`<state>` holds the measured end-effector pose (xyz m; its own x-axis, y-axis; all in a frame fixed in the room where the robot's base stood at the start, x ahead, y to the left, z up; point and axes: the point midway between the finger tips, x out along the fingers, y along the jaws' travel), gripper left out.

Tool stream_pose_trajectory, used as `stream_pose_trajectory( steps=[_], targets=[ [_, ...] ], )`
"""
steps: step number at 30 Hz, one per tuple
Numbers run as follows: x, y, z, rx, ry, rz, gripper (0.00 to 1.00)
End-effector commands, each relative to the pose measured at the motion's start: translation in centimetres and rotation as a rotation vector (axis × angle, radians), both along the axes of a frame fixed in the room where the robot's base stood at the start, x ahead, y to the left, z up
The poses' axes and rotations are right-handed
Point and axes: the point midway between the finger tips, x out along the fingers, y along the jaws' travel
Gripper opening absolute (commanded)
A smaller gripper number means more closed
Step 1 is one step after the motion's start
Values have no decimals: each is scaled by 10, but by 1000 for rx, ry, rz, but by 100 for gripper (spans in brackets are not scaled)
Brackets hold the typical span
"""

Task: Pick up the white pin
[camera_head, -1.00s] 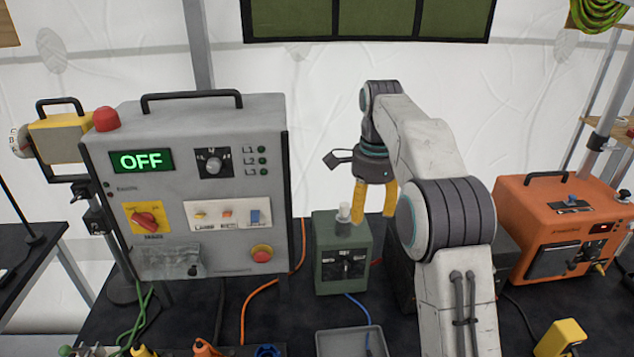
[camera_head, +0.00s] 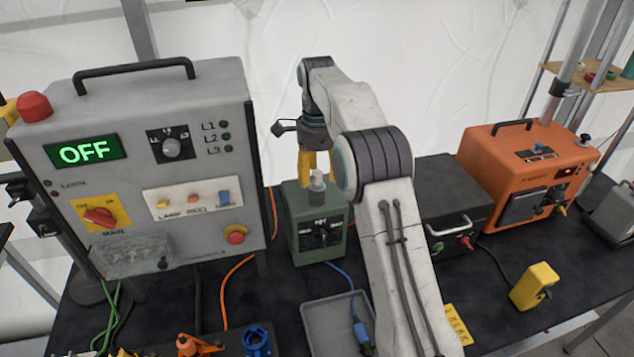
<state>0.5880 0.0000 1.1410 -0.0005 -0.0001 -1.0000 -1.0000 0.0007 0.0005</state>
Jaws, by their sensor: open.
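The white pin (camera_head: 316,187) stands upright on top of the green box (camera_head: 319,244), which has a dial on its front. My gripper (camera_head: 316,165) has yellow fingers and points down just above and behind the pin in the picture. Its jaws are open, with nothing seen between them. The pin's top overlaps the fingers in this view, so I cannot tell how far apart they are in depth.
A large grey control panel (camera_head: 140,130) reading OFF stands left of the green box. A dark box (camera_head: 452,200) and an orange box (camera_head: 530,160) stand to the right. A grey tray (camera_head: 325,325) lies in front, and a yellow block (camera_head: 533,286) at front right.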

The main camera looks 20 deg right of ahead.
Motion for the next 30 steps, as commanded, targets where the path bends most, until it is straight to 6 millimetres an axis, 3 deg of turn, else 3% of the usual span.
stream_pose_trajectory(
  steps=[6,17,30],
  targets=[
    [-1,0,-18,0,0,0,54],
    [-1,0,-20,0,-1,1,55],
    [-1,0,-20,0,0,1,16]
  ],
)
